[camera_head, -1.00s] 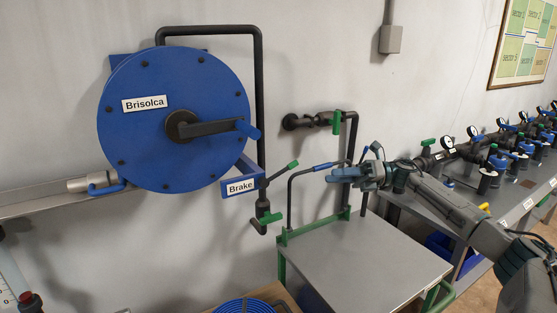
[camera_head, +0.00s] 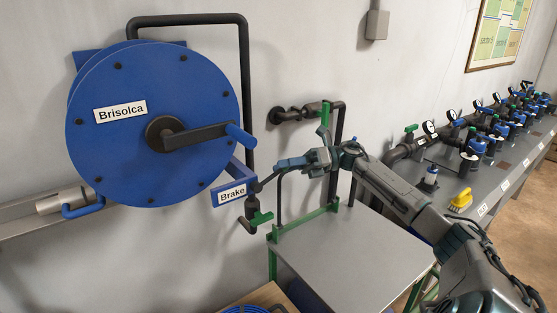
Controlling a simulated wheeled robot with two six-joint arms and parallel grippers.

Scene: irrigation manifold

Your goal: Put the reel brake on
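The blue hose reel (camera_head: 195,85) hangs on the wall at the left, with a black crank (camera_head: 195,138). Below its right side is a blue bracket with a white "Brake" label (camera_head: 231,194). The dark brake lever (camera_head: 264,182) slants up and right from beside the label; its green tip is hidden at my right gripper. My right gripper (camera_head: 284,163) points left at the lever's upper end. I cannot tell whether its fingers touch or hold the lever, or whether they are open. My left gripper is not in view.
A green-handled valve (camera_head: 261,218) sits just below the lever. Another green valve handle (camera_head: 324,114) is on the wall pipe above my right gripper. A grey-topped cart (camera_head: 350,250) stands below my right arm. A bench with gauges (camera_head: 470,165) is at the right.

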